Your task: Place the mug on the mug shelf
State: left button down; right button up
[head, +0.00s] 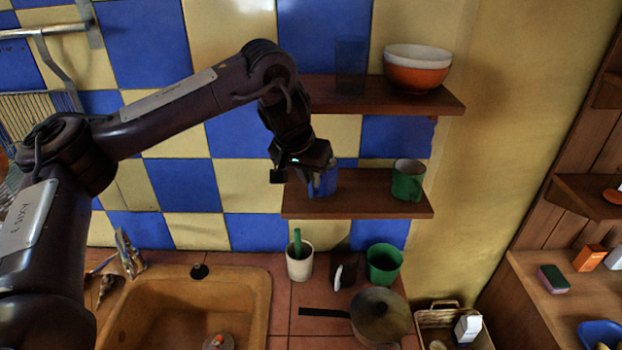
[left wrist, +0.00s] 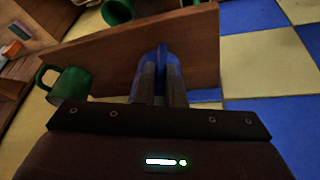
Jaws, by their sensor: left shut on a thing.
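A blue mug (head: 324,184) is at the left part of the lower wooden shelf (head: 360,205). My left gripper (head: 317,172) comes down over the mug from above and is shut on it. In the left wrist view the blue mug (left wrist: 168,62) shows as a narrow strip between the two fingers (left wrist: 160,88), with the brown shelf board (left wrist: 198,45) behind. The fingers hide much of the mug. I cannot tell whether its base touches the shelf. A green mug (head: 408,181) stands on the right part of the same shelf. My right gripper is not in view.
On the counter below are a cream pot (head: 299,262), a green container (head: 384,264) and a lidded pan (head: 380,314). The lower shelf is clear between the two mugs. A sink (head: 190,300) lies left.

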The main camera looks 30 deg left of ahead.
pick_arm(q)
jog(key=shift+x, duration=1.05)
jog(key=shift+r, duration=0.1)
jog(key=shift+s, duration=0.1)
jog(key=c, duration=2)
grip_release()
jog(key=o, duration=0.5)
jog(key=shift+d, duration=0.1)
